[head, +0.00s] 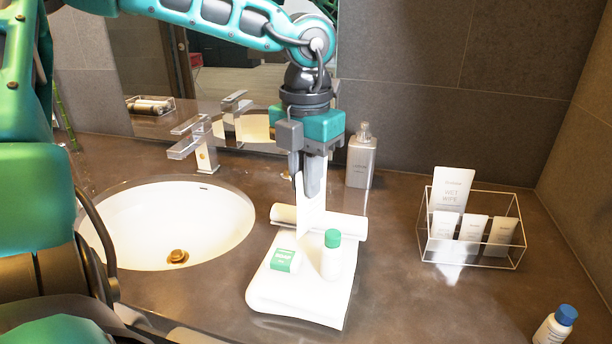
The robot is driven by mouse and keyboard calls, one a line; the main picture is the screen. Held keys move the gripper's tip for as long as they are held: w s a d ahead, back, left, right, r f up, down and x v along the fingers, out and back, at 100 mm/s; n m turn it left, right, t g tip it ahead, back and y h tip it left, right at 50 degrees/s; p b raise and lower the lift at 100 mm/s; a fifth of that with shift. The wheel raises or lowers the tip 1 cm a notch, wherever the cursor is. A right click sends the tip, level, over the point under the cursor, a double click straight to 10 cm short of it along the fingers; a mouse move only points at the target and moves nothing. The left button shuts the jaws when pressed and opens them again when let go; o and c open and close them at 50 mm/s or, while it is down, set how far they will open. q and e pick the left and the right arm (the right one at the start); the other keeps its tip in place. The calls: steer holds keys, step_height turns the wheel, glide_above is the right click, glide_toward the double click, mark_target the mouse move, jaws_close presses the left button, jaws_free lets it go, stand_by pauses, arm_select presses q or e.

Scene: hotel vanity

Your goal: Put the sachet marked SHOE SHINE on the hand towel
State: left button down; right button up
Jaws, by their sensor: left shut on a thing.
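My left gripper (308,185) points down above the hand towel and is shut on a thin white sachet (311,216). The sachet hangs upright, edge-on to the view, so no marking on it can be read. Its lower end is over or at the back part of the white folded hand towel (300,303); I cannot tell whether it touches. On the towel are a small green-and-white soap box (283,261) and a white bottle with a green cap (331,256). My right gripper is not in view.
A rolled white towel (350,227) lies behind the hand towel. The sink basin (165,222) is left, with a faucet (200,145) behind it. A grey dispenser (361,160) stands behind. A wire basket (475,258) at right holds a WET WIPE sachet (452,187) and small tubes. A blue-capped bottle (556,326) stands front right.

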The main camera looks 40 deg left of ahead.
arm_select(q)
steer(key=c, duration=1.1)
jaws_free()
steer(key=shift+r, duration=0.1)
steer(key=shift+r+p, duration=0.2)
steer(key=shift+p, duration=0.15)
steer(key=shift+r+p, duration=0.6)
steer(key=shift+r, duration=0.25)
step_height(320, 180, up, 11)
